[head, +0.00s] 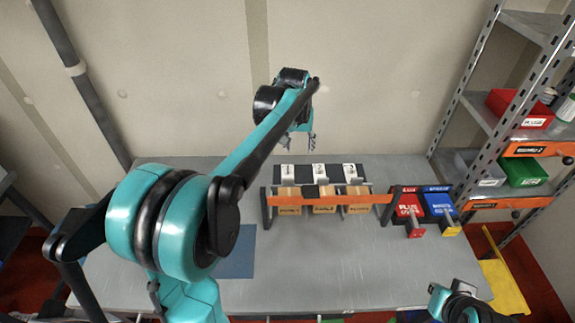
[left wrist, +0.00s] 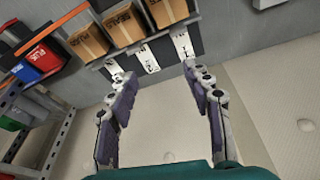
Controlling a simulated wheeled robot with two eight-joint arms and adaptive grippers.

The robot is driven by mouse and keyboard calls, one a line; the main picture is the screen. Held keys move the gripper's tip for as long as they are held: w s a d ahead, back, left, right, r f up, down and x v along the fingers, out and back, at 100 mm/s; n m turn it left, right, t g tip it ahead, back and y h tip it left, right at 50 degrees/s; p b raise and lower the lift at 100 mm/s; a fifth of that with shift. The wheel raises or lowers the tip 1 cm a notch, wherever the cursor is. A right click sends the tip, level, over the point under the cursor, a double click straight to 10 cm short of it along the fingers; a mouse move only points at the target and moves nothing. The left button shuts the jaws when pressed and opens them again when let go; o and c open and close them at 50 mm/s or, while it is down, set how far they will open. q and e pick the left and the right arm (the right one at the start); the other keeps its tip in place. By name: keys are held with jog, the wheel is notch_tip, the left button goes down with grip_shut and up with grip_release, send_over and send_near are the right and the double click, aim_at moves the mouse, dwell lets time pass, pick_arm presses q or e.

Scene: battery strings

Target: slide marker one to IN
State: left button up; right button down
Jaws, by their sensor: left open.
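Three white number plates stand in a row at the back of the table. Marker one (head: 288,170) is the leftmost in the head view, before the plates numbered 2 (head: 319,170) and 3 (head: 350,170). In the left wrist view, marker one (left wrist: 184,45) appears rightmost, beyond the fingertips. My left gripper (head: 298,142) is open and empty, above and behind marker one, apart from it. The left wrist view shows its two spread fingers (left wrist: 160,82) with nothing between them. My right gripper is not visible; only a bit of my right arm shows at lower right.
Cardboard-coloured blocks (head: 323,207) stand in front of the plates, behind an orange bar (head: 340,205). Red (head: 407,208) and blue (head: 438,205) units stand to the right, near metal shelving (head: 480,95). The wall is close behind.

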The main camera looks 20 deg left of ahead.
pick_arm(q)
jog(key=w+a+f+n+g, duration=0.1)
jog(key=w+a+f, duration=0.35)
jog(key=w, duration=0.25)
jog(key=n+g, duration=0.1)
jog(key=g, duration=0.1)
send_over(288, 168)
notch_tip(288, 168, down, 13)
jog(key=shift+a+r, duration=0.1)
jog(key=shift+r, duration=0.1)
notch_tip(288, 168, down, 8)
jog(key=shift+b, duration=0.6)
